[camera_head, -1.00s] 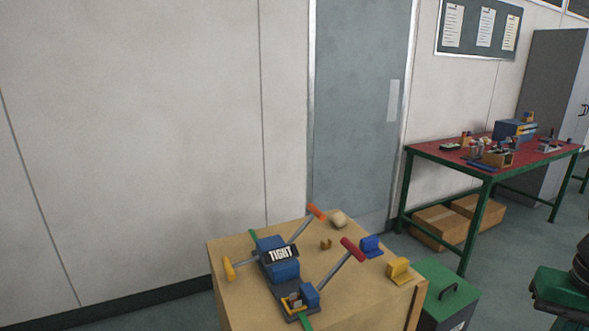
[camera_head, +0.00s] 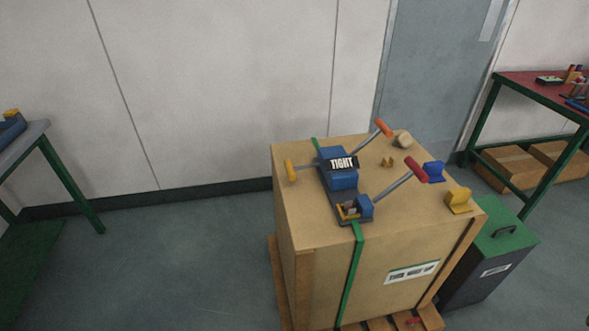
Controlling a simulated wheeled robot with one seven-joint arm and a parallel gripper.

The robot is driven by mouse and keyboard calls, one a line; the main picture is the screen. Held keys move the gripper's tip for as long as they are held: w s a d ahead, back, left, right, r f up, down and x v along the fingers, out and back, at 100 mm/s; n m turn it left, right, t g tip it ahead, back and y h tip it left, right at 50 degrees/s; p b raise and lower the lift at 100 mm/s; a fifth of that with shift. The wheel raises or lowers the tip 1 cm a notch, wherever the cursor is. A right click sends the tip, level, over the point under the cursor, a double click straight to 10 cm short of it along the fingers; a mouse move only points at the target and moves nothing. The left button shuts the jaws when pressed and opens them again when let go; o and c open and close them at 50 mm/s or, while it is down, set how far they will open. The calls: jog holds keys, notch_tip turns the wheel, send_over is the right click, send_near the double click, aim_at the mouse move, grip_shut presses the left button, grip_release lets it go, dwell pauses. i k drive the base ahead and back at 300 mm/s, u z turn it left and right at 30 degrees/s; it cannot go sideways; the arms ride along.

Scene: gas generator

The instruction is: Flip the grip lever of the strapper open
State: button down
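The blue strapper (camera_head: 340,180) sits on top of a large tan crate (camera_head: 300,225), on a green strap (camera_head: 353,270) that runs down the crate's front. I cannot tell which is the grip lever. A small yellow part shows at the strapper's front end. My gripper is not in view.
Blue (camera_head: 434,172) and yellow (camera_head: 458,200) blocks and a pale rounded lump (camera_head: 402,139) lie on the crate's right side. A green-lidded bin (camera_head: 500,245) stands right of the crate. A red-topped table (camera_head: 530,85) is at right, another table (camera_head: 30,135) at left. Floor left of the crate is clear.

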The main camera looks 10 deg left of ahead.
aim_at(290, 171)
jog(key=z, duration=1.3)
jog(key=k, duration=1.5)
jog(key=u, duration=1.55)
jog(key=i, duration=0.95)
jog(key=u, duration=0.05)
